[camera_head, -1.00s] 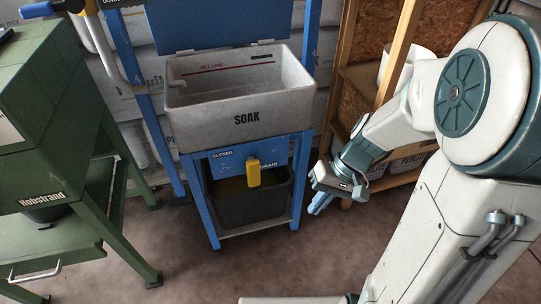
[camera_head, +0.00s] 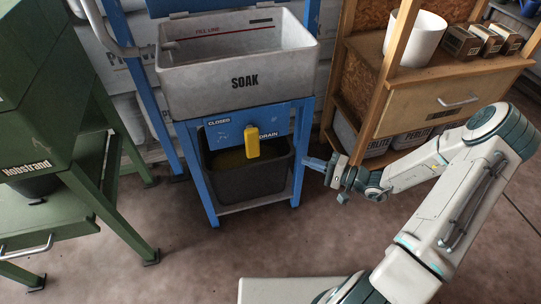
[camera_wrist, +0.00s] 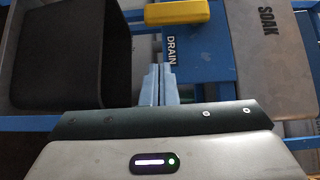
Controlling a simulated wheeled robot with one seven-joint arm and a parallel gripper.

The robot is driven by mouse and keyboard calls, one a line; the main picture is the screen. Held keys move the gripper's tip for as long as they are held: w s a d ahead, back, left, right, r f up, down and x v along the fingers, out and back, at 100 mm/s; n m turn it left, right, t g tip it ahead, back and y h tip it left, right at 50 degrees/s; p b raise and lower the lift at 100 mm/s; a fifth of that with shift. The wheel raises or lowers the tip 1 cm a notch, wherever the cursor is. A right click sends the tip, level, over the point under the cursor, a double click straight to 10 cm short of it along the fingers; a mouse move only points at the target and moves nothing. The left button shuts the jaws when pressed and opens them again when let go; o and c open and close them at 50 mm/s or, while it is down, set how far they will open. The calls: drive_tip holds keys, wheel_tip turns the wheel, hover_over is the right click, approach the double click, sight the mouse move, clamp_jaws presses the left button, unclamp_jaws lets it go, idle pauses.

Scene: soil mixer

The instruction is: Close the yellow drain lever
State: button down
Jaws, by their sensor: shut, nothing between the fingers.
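The yellow drain lever (camera_head: 251,141) hangs pointing down from the blue front panel (camera_head: 222,134) of the soak stand, between the "CLOSED" and "DRAIN" labels. In the wrist view the lever (camera_wrist: 178,12) lies at the top, beyond my fingertips. My gripper (camera_head: 313,163) is shut and empty, to the right of the lever and a little lower, by the stand's right front leg. In the wrist view my blue fingers (camera_wrist: 159,80) are together and apart from the lever.
The grey SOAK basin (camera_head: 240,85) sits above the panel, and a black bin (camera_head: 245,185) stands below. The green Hobstrand machine (camera_head: 50,150) is at left. The floor in front is clear.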

sight(252, 144)
drive_tip(key=shift+w+d+f+t, duration=0.25)
drive_tip(key=shift+w+t, duration=0.05)
drive_tip(key=shift+t, duration=0.1)
drive_tip(key=shift+a, duration=0.15)
drive_tip(key=s+a+b+x, duration=0.1)
drive_tip(key=s+b+x, duration=0.1)
drive_tip(key=x, duration=1)
drive_tip(key=shift+a+b, duration=0.45)
drive_tip(key=shift+b, duration=0.4)
drive_tip(key=shift+s, duration=0.1)
drive_tip(key=shift+f, duration=0.1)
